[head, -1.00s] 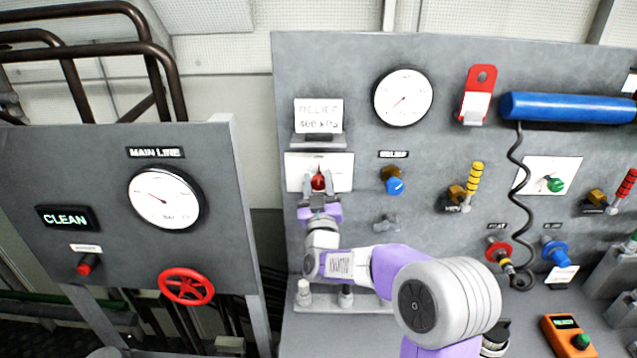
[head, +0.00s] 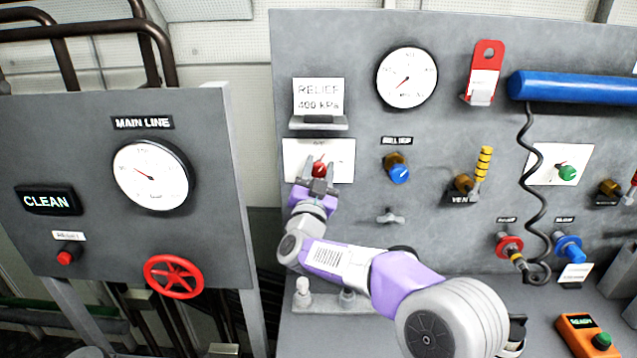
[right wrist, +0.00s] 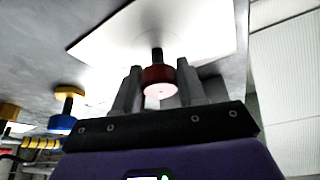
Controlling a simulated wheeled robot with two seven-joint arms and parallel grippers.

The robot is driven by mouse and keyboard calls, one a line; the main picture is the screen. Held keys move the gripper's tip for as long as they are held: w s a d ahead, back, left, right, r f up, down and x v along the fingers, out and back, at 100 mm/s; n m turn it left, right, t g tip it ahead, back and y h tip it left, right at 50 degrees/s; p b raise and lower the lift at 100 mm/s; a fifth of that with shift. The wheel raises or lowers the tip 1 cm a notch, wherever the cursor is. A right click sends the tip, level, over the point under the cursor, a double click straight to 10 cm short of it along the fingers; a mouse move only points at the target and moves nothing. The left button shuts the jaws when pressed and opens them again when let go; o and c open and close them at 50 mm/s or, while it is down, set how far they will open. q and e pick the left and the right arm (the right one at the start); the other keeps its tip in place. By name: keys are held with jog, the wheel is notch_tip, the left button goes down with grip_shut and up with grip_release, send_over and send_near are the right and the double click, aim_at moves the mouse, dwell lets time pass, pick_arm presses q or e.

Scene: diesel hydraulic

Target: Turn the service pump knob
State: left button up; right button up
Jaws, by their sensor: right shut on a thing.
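The red knob (head: 319,168) sits on a white plate (head: 344,160) at the left of the grey panel. The plate's small lettering is too blurred to read. My right gripper (head: 317,182) reaches up to the knob from below. In the right wrist view the red knob (right wrist: 159,80) is between the two fingers of my right gripper (right wrist: 160,88), which is shut on it. The knob's shaft runs into the white plate behind it. In the head view the fingers hide part of the knob. My left gripper is not in view.
A card reading RELIEF 400 kPa (head: 319,95) stands on a small shelf above the plate. A blue knob (head: 399,174) and a grey tap (head: 390,217) are to the right. The MAIN LINE panel with a red handwheel (head: 173,276) is at the left.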

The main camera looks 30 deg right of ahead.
jog(key=m+g+h+b, duration=0.1)
jog(key=m, duration=0.3)
jog(key=shift+g, duration=0.4)
jog(key=m+g+b, duration=0.1)
jog(key=m, duration=0.2)
jog(key=shift+m+h, duration=0.3)
jog(key=shift+m, duration=0.1)
jog(key=m+g, duration=0.1)
jog(key=m, duration=0.2)
jog(key=shift+g, duration=0.4)
jog(key=shift+m+g, duration=0.6)
jog(key=shift+m, duration=1.1)
jog(key=o, duration=1)
jog(key=shift+o, duration=0.2)
